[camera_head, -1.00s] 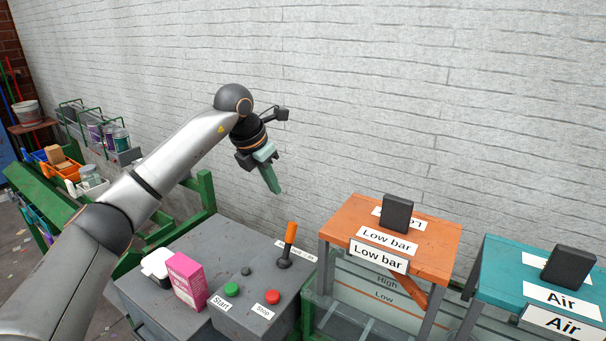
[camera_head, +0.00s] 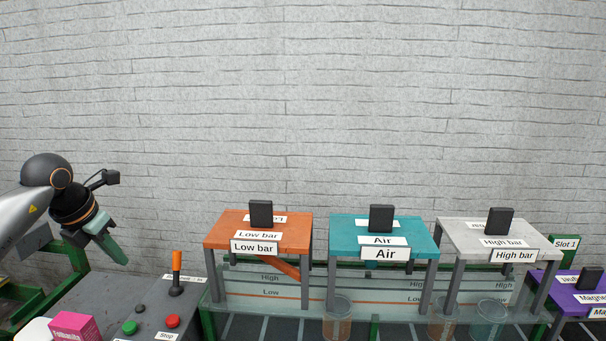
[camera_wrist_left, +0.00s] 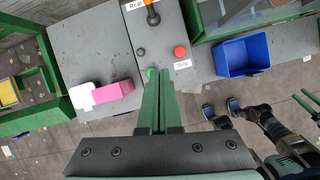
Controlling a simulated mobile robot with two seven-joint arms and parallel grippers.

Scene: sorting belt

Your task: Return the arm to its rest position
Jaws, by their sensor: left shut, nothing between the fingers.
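My left arm comes in from the left in the head view. Its gripper (camera_head: 112,249) has green fingers pointing down and to the right, shut with nothing between them. It hangs in the air above the grey control box (camera_head: 112,293), left of the orange-handled lever (camera_head: 176,270). In the left wrist view the shut fingers (camera_wrist_left: 158,78) overlap the box's front edge in the picture, near the green button (camera_wrist_left: 151,72). My right gripper does not show.
Orange (camera_head: 222,229), teal (camera_head: 345,236) and grey (camera_head: 455,239) gate stands line the belt. A blue bin (camera_wrist_left: 243,56) stands beside the box.

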